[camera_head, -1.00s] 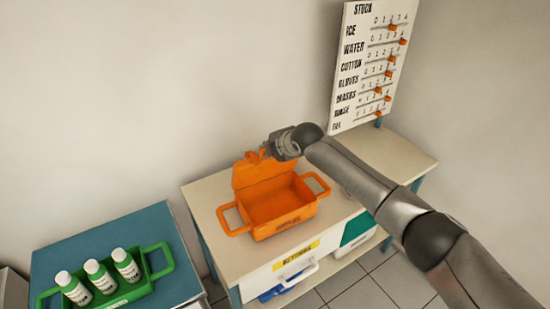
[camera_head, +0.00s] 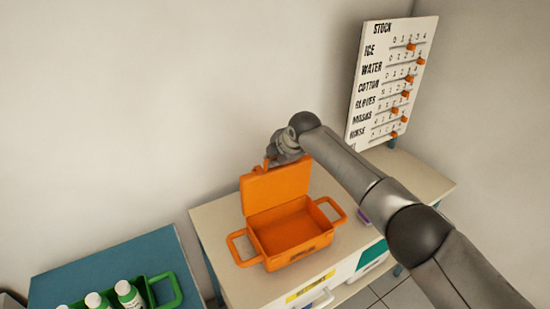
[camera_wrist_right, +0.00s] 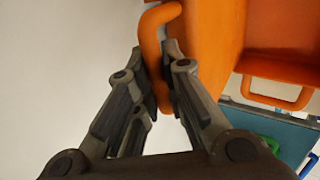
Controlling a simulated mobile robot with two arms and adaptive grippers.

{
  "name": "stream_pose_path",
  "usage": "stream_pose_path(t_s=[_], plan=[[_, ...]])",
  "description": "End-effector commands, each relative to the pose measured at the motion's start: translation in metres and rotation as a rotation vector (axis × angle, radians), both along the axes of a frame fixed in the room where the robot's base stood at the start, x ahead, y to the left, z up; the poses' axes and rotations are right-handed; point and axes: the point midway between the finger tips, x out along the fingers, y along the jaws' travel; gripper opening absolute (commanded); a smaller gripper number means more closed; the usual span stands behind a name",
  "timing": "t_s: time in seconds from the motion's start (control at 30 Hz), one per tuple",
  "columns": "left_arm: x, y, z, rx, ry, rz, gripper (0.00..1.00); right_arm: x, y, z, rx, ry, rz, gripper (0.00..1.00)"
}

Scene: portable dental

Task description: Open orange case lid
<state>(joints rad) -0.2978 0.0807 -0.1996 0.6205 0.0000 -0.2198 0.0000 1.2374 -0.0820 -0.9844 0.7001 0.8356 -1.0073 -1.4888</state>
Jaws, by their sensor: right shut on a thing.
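The orange case (camera_head: 290,232) stands on the cream-topped table, with its box empty and a loop handle at each side. Its orange lid (camera_head: 274,190) is raised about upright at the back edge. My right gripper (camera_head: 270,161) is at the top of the lid. In the right wrist view, my right gripper (camera_wrist_right: 158,88) is shut on the lid's orange handle (camera_wrist_right: 152,35), with a finger on either side of it. My left gripper is not in view.
A blue table (camera_head: 110,258) at the lower left holds a green carrier (camera_head: 165,285) with white bottles. A white stock board (camera_head: 390,80) with orange sliders stands at the back right. A purple item (camera_head: 363,217) lies right of the case, partly behind my arm.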

Motion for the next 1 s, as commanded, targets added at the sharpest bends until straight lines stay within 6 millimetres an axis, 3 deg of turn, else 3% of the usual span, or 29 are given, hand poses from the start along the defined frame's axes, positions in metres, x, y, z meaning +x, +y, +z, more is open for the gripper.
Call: stream_pose_path(t_s=[0.27, 0.3, 0.47, 1.0], plan=[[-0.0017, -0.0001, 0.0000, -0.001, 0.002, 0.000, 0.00, 0.0009, -0.0001, 0.0018, 0.002, -0.005, -0.001, 0.00], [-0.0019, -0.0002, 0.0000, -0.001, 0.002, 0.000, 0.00, 0.0010, -0.0001, 0.0019, 0.002, -0.005, -0.001, 0.12], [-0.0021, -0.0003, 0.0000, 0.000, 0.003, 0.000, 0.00, 0.0008, -0.0001, 0.0014, 0.002, -0.004, -0.001, 0.32], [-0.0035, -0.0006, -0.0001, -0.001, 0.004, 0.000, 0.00, -0.0039, -0.0038, 0.0081, 0.002, -0.003, 0.000, 0.32]])
